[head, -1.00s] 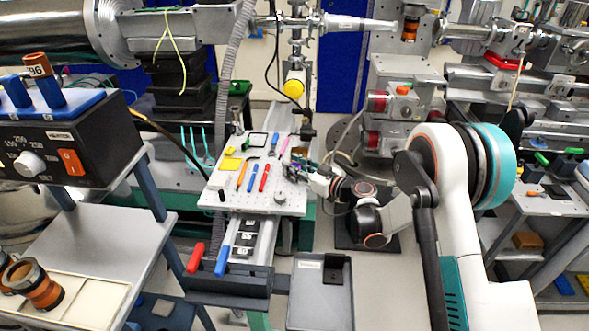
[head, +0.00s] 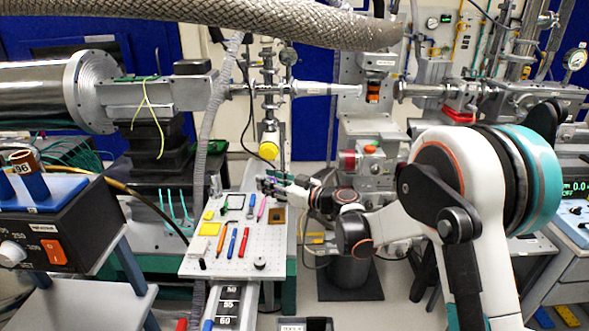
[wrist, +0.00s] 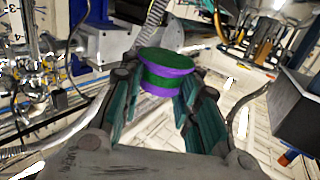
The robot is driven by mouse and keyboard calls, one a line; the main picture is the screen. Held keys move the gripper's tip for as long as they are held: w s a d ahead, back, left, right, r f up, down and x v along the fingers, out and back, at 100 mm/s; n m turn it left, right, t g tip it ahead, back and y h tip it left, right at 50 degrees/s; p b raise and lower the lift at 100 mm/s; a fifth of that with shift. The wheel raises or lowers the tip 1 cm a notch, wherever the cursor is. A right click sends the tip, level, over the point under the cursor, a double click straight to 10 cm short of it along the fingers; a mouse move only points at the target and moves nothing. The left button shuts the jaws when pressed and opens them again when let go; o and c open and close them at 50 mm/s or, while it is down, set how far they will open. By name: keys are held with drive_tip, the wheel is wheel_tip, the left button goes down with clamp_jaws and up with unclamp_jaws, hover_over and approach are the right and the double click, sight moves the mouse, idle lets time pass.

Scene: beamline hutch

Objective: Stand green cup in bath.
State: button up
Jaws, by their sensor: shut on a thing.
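My gripper (wrist: 160,92) is shut on the green cup (wrist: 165,58), a short round piece with purple bands, in the wrist view. The cup is between the two dark-green fingers, tilted in the picture and clear of any surface. In the head view my gripper (head: 275,186) is small, above the far edge of the white pegboard; the cup cannot be made out there. A black box (head: 30,237) with a blue top, a knob and a red switch stands at the left. It may be the bath, but I cannot tell.
The white pegboard (head: 190,262) carries several pens, tools and a brown square (head: 277,215). A brown piece marked 96 (head: 24,161) is on the black box's blue top. A braided hose (head: 250,22) crosses the top. A yellow-capped fitting (head: 268,150) stands behind the board.

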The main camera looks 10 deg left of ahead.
drive_tip(key=w+d+f+m+t+h, duration=0.3)
drive_tip(key=d+m+t+h, duration=0.15)
drive_tip(key=d, duration=0.75)
drive_tip(key=w+d+f+m+t+h, duration=0.25)
drive_tip(key=d+m+t+h, duration=0.2)
drive_tip(key=d, duration=0.75)
drive_tip(key=s+d+r+m+h, duration=0.1)
drive_tip(key=d+r+h, duration=0.1)
drive_tip(key=d, duration=0.5)
drive_tip(key=s+d+r+m+t+h, duration=0.1)
drive_tip(key=s+d+r+m+h, duration=0.1)
drive_tip(key=d, duration=0.5)
drive_tip(key=s+d+r+m+t+h, duration=0.1)
drive_tip(key=d+r+m+h, duration=0.1)
drive_tip(key=d, duration=0.5)
drive_tip(key=shift+s+r+h, duration=0.25)
drive_tip(key=shift+r+h, duration=0.45)
drive_tip(key=shift+r, duration=0.2)
